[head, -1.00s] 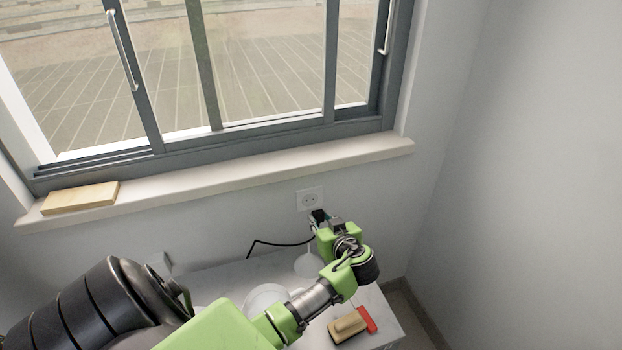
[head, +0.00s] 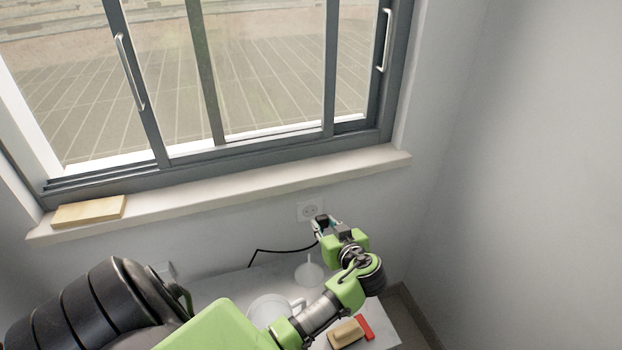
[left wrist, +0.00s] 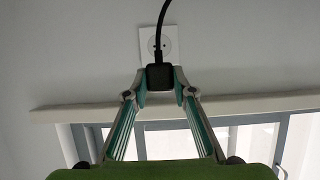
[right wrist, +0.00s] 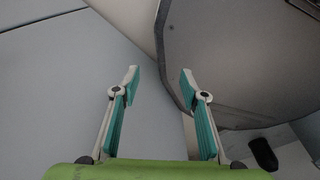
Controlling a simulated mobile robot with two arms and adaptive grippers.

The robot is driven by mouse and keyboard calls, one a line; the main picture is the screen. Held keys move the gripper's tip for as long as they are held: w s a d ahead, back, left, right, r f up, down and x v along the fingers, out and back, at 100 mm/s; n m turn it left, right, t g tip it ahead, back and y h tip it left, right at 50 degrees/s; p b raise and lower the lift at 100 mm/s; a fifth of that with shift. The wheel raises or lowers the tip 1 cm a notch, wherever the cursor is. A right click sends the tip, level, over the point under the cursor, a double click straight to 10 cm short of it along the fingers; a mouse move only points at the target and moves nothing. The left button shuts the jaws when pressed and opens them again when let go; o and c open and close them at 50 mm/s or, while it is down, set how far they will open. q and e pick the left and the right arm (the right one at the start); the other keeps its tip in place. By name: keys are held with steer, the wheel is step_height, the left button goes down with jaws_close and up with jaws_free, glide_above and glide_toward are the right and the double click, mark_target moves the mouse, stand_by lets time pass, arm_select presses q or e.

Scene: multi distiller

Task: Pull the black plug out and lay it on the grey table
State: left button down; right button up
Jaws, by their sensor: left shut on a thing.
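The black plug (head: 322,220) is in my left gripper (head: 322,227), near the wall below the window. Its black cord runs left and down toward the table. In the left wrist view the shut fingers (left wrist: 160,82) grip the plug (left wrist: 160,77) on both sides. The white wall socket (head: 309,210) is just behind it, and its face and holes show; the plug looks apart from it. The grey table (head: 232,288) is below, partly hidden by my left arm. My right gripper (right wrist: 160,78) shows only in its wrist view, open and empty.
On the table stand a white funnel-like thing (head: 309,272) and a white round vessel (head: 268,307). A tan block (head: 346,333) and a red thing (head: 365,327) lie near the right front. A wooden block (head: 88,211) lies on the window sill (head: 220,195).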

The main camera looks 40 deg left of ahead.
arm_select(q)
steer(key=shift+s+d+r+p, duration=0.15)
steer(key=shift+d+r+p, duration=0.25)
steer(key=shift+r, duration=0.35)
steer(key=shift+r+p, duration=0.2)
steer(key=shift+p, duration=0.2)
steer(key=h+p, duration=0.1)
steer(key=p, duration=0.1)
steer(key=g+h+p, duration=0.1)
steer(key=p, duration=0.1)
steer(key=shift+a+r, duration=0.15)
steer(key=shift+r, duration=0.2)
steer(key=shift+h+p, duration=0.3)
steer(key=shift+p, duration=0.4)
steer(key=shift+f, duration=0.2)
